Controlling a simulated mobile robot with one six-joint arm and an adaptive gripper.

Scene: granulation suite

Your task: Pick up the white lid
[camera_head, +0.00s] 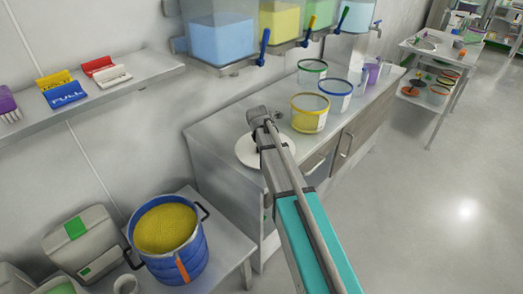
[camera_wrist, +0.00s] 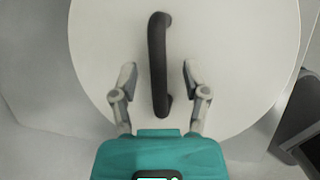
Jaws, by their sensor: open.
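The white lid (camera_head: 246,152) lies flat on the near left end of the steel counter, partly hidden by my arm. In the wrist view the lid (camera_wrist: 230,40) fills most of the picture as a white disc with a dark bar handle (camera_wrist: 158,65) across its middle. My gripper (camera_wrist: 158,75) is open, with one finger on each side of the handle. There is a visible gap between each finger and the handle. In the head view my gripper (camera_head: 263,122) is over the lid, and its fingers are mostly hidden.
Tubs with yellow (camera_head: 310,112), blue (camera_head: 335,93) and green (camera_head: 312,70) rims stand on the counter (camera_head: 215,130) to the right. Bins with valves hang above it. A blue pot (camera_head: 172,262) of yellow powder stands on a lower table at front left. The floor at right is clear.

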